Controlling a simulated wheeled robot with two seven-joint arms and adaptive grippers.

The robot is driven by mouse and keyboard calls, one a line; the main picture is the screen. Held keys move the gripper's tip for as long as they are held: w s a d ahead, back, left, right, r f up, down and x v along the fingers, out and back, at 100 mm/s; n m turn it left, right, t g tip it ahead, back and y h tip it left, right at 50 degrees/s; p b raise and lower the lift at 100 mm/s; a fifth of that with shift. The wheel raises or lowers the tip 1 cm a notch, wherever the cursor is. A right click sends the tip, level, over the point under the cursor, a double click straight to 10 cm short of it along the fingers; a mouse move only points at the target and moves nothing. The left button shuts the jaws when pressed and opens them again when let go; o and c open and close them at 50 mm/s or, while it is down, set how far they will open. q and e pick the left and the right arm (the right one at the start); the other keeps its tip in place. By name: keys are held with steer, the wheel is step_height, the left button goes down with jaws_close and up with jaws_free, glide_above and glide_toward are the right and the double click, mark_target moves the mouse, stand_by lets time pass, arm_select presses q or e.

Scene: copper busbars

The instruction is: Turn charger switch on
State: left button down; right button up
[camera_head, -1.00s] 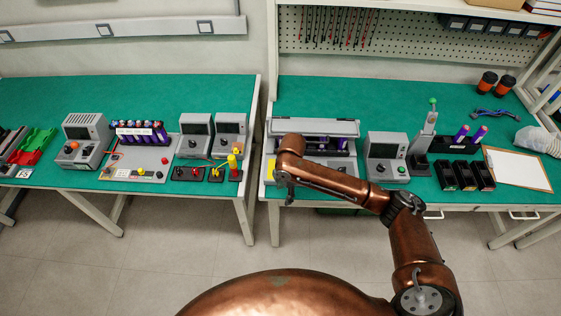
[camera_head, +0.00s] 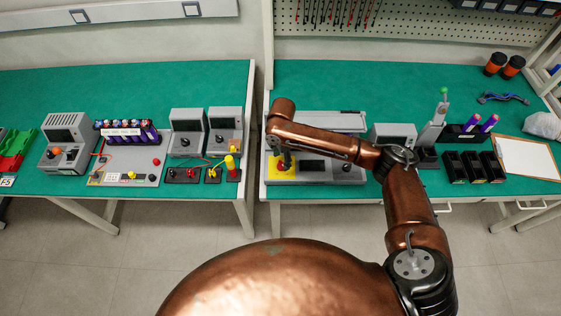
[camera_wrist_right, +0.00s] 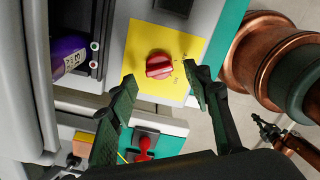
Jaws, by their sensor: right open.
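The charger (camera_head: 349,176) is a grey box at the front left of the right table. Its switch is a red rotary knob (camera_wrist_right: 158,66) on a yellow plate (camera_wrist_right: 140,40), shown near the middle of the right wrist view. In the head view the yellow plate (camera_head: 274,172) is partly hidden by my right gripper (camera_head: 285,165). The right gripper is open and empty; in the wrist view its dark green fingertips (camera_wrist_right: 163,80) are on either side of and below the knob, apparently apart from it. My left gripper is out of view.
A purple cell (camera_wrist_right: 68,53) sits in the charger bay. A grey instrument (camera_head: 393,134) stands right of the charger, partly behind my arm. Black bins (camera_head: 474,166) are farther right. A gap separates the left table (camera_head: 190,85) from this one.

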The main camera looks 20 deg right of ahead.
mark_target(282, 163)
step_height(282, 163, down, 3)
steer(key=shift+r, duration=0.2)
steer(key=shift+f, duration=0.4)
steer(key=c, duration=1.1)
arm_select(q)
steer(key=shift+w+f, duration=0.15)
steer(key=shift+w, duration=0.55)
arm_select(e)
steer(key=shift+c, duration=0.3)
